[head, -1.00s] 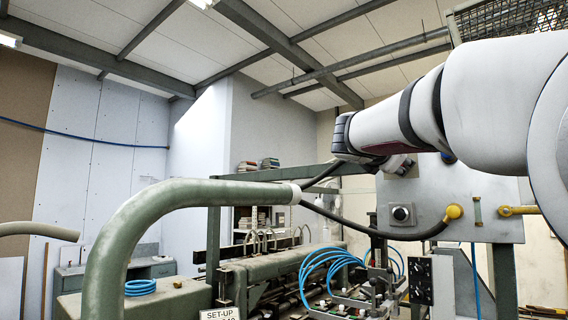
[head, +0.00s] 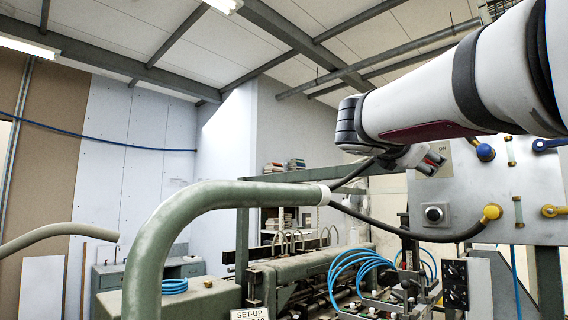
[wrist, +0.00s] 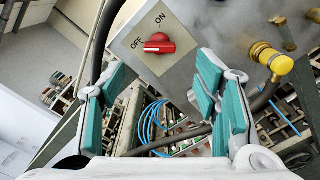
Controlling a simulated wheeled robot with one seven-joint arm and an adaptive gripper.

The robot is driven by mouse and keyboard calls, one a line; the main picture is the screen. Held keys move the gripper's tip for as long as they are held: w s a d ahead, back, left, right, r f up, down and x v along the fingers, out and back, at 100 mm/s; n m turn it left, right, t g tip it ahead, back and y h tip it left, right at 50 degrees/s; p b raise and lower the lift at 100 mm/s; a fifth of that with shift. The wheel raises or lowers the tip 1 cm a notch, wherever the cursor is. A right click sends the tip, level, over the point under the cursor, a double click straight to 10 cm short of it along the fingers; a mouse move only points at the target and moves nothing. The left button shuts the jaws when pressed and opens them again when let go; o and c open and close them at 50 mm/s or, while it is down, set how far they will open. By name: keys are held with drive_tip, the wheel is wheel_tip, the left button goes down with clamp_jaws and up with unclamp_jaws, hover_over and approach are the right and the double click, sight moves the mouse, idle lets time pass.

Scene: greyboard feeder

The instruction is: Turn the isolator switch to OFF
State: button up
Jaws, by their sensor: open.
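The isolator switch (wrist: 158,43) is a red knob on a beige plate with ON printed above it and OFF at its left. It is on the grey panel (wrist: 200,25); its bar lies roughly sideways in the wrist view, and I cannot tell which mark it points to. My gripper (wrist: 162,72) is open and empty, its teal-padded fingers spread below and either side of the knob in the picture, apart from it. In the head view my gripper (head: 430,158) is in front of the plate, largely hiding the switch.
A yellow fitting (wrist: 275,60) with a hose sticks out of the panel to the right of the switch. A blue knob (head: 485,152) and a black button (head: 435,214) are also on the panel. A green pipe rail (head: 200,205) and blue coiled hoses (head: 355,275) are nearby.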

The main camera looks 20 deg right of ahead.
drive_tip(key=shift+v, duration=2.1)
drive_tip(key=shift+f, duration=0.1)
